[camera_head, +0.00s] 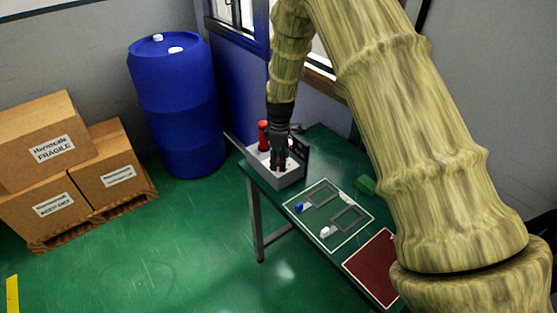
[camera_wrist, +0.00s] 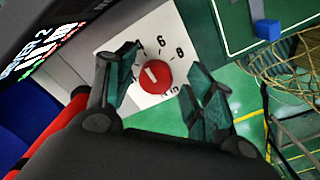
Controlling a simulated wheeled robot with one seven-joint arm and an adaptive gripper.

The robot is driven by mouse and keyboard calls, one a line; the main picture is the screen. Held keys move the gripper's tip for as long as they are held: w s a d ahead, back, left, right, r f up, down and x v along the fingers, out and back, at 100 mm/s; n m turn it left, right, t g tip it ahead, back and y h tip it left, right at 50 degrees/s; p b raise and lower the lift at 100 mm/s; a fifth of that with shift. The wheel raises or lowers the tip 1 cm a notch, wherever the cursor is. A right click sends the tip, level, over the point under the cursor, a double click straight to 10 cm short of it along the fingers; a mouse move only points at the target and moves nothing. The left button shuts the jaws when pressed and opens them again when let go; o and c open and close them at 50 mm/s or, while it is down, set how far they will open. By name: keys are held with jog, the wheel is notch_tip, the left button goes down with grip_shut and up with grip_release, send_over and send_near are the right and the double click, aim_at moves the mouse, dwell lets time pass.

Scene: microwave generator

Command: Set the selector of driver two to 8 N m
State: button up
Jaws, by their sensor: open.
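The red selector knob (camera_wrist: 155,77) sits on a white dial plate (camera_wrist: 150,38) in the wrist view. The plate shows 6, 8 and an N m mark; its left part is partly hidden by a finger. The short white mark on the knob appears to point up-left, to the left of the 6; the exact setting is unclear. A dark panel (camera_wrist: 42,60) beside it reads DRIVER 2. My gripper (camera_wrist: 161,65) is open, one finger on each side of the knob; contact cannot be told. In the head view, my gripper (camera_head: 279,165) is over a grey-walled unit (camera_head: 283,183).
The unit stands on a green table (camera_head: 320,147), with a red cylinder (camera_head: 264,135) at its back left. Toward the front are a white-outlined area (camera_head: 318,205) with frames, a blue block (camera_head: 299,207) and a dark red mat (camera_head: 373,268). A blue barrel (camera_head: 178,105) stands behind.

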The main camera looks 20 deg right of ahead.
jog(key=shift+w+r, duration=0.1)
jog(key=shift+r, duration=0.1)
notch_tip(320, 180, up, 12)
jog(key=shift+f, duration=0.2)
dwell(0.5)
